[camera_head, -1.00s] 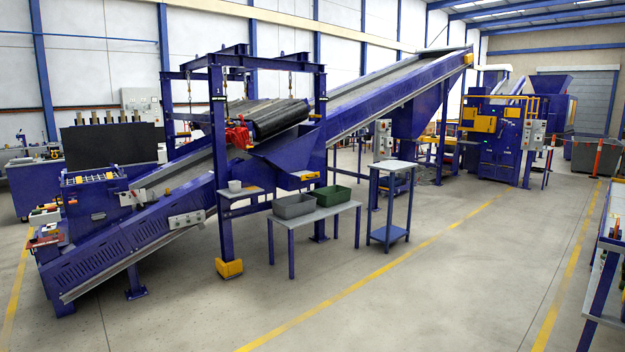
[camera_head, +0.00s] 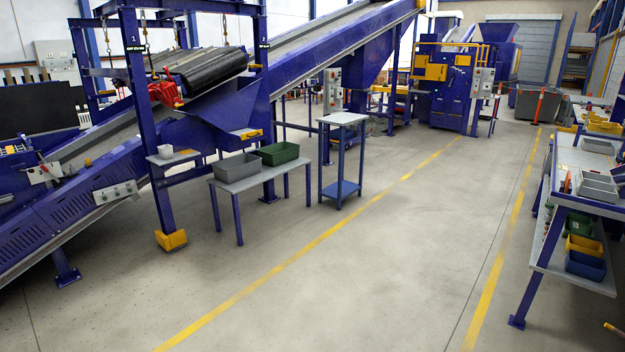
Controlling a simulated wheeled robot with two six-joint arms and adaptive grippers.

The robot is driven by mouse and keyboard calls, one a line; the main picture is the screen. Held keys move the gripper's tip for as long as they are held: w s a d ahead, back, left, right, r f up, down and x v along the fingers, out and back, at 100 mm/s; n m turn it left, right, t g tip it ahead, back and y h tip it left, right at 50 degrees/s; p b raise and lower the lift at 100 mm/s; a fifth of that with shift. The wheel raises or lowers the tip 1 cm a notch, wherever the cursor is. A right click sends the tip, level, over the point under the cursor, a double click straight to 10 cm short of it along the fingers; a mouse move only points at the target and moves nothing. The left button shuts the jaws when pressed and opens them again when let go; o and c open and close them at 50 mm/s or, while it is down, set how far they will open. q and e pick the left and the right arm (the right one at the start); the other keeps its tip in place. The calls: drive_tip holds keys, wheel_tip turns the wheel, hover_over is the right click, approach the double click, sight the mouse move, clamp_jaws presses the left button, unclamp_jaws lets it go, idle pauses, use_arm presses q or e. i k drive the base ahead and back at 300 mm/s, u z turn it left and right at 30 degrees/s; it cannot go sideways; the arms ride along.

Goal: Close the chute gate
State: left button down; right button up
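A blue sloping chute (camera_head: 222,112) hangs beneath the black belt of the overband magnet (camera_head: 208,70), on the near side of the inclined conveyor. A small yellow part (camera_head: 251,134) sits at the chute's lower right end, above the bins. It is too small to tell whether the gate there is open or shut. Neither of my grippers shows in the head view.
A table (camera_head: 250,177) below the chute holds a grey bin (camera_head: 237,166) and a green bin (camera_head: 279,153). A small blue stand (camera_head: 341,160) is to its right. A workbench (camera_head: 580,215) lines the right side. The floor between is clear.

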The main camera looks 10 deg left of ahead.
sight(244, 134)
drive_tip(key=u, duration=0.5)
drive_tip(key=i, duration=1.85)
drive_tip(key=u, duration=0.25)
drive_tip(key=i, duration=2.1)
drive_tip(key=z, duration=0.85)
drive_tip(key=i, duration=1.35)
drive_tip(key=z, duration=0.45)
